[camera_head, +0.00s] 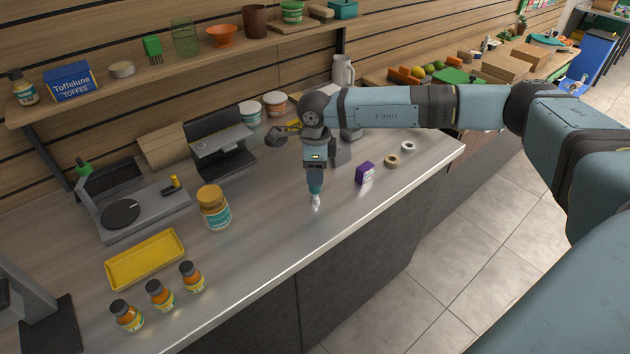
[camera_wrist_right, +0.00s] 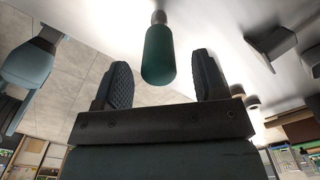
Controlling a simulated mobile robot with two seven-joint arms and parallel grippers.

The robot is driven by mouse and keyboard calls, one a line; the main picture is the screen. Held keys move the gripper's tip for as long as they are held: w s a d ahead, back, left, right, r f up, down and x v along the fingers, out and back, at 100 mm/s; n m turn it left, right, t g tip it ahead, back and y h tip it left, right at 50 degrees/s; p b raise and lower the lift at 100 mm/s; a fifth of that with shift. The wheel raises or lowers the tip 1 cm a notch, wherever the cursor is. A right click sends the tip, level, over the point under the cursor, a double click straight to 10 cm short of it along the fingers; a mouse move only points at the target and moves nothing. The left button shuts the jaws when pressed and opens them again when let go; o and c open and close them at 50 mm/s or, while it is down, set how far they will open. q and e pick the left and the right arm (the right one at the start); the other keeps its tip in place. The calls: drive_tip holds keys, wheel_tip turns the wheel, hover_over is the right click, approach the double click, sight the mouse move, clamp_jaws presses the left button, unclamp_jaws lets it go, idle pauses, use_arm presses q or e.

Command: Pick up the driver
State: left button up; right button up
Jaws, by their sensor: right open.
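The driver (camera_head: 315,188) has a teal handle and a pale lower end. It looks roughly upright above the steel counter, directly below my right gripper (camera_head: 314,174). In the right wrist view, the driver (camera_wrist_right: 158,54) shows its rounded handle end toward me and its metal part pointing away. My right gripper (camera_wrist_right: 164,68) is open. The handle end appears between its two dark fingers, with a gap visible on each side. How deep it sits between them is hard to tell. My left gripper is not in view.
A purple box (camera_head: 365,173) and two small rolls lie to the right. A jar (camera_head: 213,208), a yellow tray (camera_head: 146,259) and several small bottles stand to the left. Grey machines stand behind. The counter's front edge is close; the steel between jar and driver is clear.

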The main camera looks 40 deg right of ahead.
drive_tip(key=shift+f+p, duration=0.3)
drive_tip(key=shift+f, duration=1.7)
drive_tip(key=c, duration=1.2)
drive_tip(key=shift+r, duration=0.15)
wheel_tip(320, 180, up, 20)
drive_tip(key=shift+f+b, duration=0.1)
drive_tip(key=shift+b, duration=1.05)
